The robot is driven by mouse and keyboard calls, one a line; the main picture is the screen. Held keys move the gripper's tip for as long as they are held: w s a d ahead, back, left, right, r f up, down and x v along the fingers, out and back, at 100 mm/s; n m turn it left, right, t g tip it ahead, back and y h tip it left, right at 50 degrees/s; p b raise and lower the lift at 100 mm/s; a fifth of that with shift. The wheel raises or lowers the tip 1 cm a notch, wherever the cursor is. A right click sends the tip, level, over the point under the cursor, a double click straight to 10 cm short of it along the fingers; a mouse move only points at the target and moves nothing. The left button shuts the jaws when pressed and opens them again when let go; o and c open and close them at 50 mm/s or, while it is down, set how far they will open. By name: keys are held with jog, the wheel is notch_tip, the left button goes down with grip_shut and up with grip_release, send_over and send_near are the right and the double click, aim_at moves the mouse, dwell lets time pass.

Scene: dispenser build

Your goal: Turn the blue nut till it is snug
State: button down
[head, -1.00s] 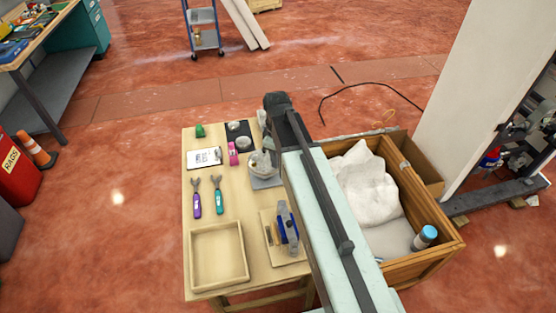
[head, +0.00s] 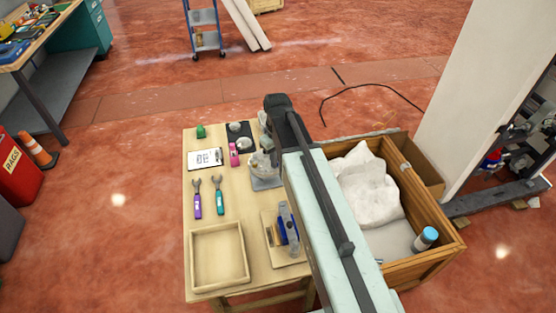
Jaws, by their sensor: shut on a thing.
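A pale, partly see-through dispenser part (head: 260,163) stands on a grey base plate (head: 266,184) near the right edge of the wooden table. My arm reaches over the table's right side, and my gripper (head: 270,153) points down at this part. Only a little of the gripper shows beside my arm. Its jaws are shut at the top of the part, where the blue nut would be. The nut itself is hidden or too small to make out, and so is how snug it sits.
On the table (head: 240,205) lie a purple wrench (head: 198,205), a teal wrench (head: 220,202), a clipboard (head: 205,159), a pink item (head: 234,155) and an empty tray (head: 219,257). A board with blue parts (head: 284,230) sits beside my arm. A wooden crate (head: 432,262) stands right.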

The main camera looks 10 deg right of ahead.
jog(key=m, duration=0.5)
jog(key=shift+a, duration=0.15)
dwell(0.4)
jog(key=c, duration=1.4)
grip_release()
notch_tip(320, 180, up, 8)
jog(key=p, duration=0.8)
jog(key=shift+f, duration=0.15)
